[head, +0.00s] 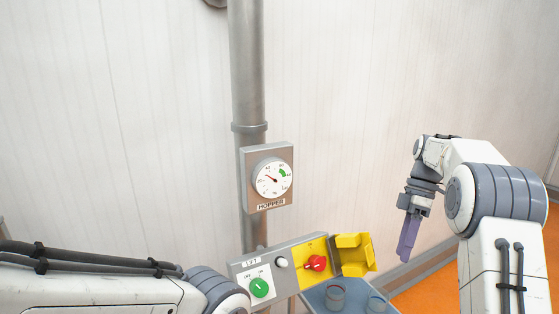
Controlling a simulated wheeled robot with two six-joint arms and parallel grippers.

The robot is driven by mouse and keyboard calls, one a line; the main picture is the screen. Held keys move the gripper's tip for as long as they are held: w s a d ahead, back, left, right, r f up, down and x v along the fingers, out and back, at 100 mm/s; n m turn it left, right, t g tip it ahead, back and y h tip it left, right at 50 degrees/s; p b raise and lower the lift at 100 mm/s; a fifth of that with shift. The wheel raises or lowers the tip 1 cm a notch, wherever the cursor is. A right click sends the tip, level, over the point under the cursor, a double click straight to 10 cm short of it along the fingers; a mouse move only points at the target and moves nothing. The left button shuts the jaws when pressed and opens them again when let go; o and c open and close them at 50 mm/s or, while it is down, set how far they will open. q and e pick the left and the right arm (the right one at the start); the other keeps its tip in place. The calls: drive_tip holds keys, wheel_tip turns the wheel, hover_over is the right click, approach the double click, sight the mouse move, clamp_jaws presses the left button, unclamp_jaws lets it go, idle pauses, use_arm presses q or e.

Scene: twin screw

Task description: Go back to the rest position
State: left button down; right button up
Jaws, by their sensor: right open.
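My right gripper (407,237) hangs at the right of the head view, pointing down. It is open and empty, apart from the control panel and to the right of it. My left arm (110,290) comes in along the bottom left, but its gripper is outside the picture.
A grey panel (238,269) labelled LIFT carries a green knob (260,288), a white button (281,262) and a red knob (316,263) beside an open yellow cover (354,255). A HOPPER gauge (271,179) sits on a vertical pipe (247,70). A blue-grey surface (352,299) lies below.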

drive_tip(key=s+a+f+m+t+h+b, duration=0.1)
drive_tip(key=s+a+f+b, duration=0.1)
drive_tip(key=s+a, duration=0.35)
drive_tip(key=s+a+f+m+b, duration=0.1)
drive_tip(key=s+a, duration=0.1)
drive_tip(key=a, duration=0.6)
drive_tip(key=s+a+f+m+t+h+b, duration=0.1)
drive_tip(key=s+a+f+m+b, duration=0.1)
drive_tip(key=s+a, duration=0.35)
use_arm(q)
wheel_tip(320, 180, down, 9)
drive_tip(key=b, duration=0.3)
drive_tip(key=shift+w+b, duration=0.2)
drive_tip(key=shift+b, duration=0.2)
use_arm(e)
drive_tip(key=s+a+f+m+t, duration=0.1)
drive_tip(key=s+f, duration=0.3)
drive_tip(key=s, duration=0.4)
drive_tip(key=s+a+f+m, duration=0.2)
drive_tip(key=s+a+f, duration=0.2)
drive_tip(key=s, duration=0.3)
drive_tip(key=shift+s+f+t, duration=0.4)
drive_tip(key=shift+f, duration=0.35)
